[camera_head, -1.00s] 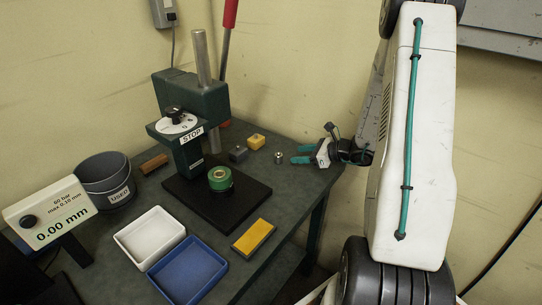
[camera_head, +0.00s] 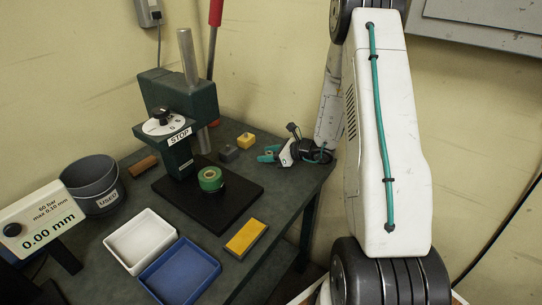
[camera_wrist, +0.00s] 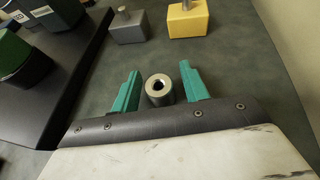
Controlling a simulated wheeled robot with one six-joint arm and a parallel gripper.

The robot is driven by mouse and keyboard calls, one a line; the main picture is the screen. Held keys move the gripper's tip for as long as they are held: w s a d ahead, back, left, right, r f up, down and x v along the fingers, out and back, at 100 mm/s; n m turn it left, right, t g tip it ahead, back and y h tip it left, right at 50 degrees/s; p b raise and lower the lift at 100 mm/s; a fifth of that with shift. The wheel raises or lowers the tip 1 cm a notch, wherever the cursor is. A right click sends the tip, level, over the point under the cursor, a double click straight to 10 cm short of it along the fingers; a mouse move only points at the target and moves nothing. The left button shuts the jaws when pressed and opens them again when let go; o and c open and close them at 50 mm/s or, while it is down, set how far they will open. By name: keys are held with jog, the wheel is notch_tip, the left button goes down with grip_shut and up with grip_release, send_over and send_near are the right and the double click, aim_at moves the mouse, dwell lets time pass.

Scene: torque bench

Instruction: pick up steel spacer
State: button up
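The steel spacer (camera_wrist: 159,92) is a short grey metal cylinder with a dark central hole, standing upright on the bench in the wrist view. My gripper (camera_wrist: 160,76) is open, with a teal finger on each side of the spacer and a narrow gap to each. In the head view my gripper (camera_head: 267,153) is low over the right part of the bench; the spacer is not clearly visible there.
A grey block (camera_wrist: 127,27) and a yellow block (camera_wrist: 187,19) with metal pegs stand just beyond my fingers. The press's black base plate (camera_head: 232,211) lies to the left. A white tray (camera_head: 171,232), blue tray (camera_head: 149,284) and yellow bar (camera_head: 246,236) lie nearer the front.

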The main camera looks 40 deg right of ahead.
grip_shut()
jog(key=shift+r, duration=0.1)
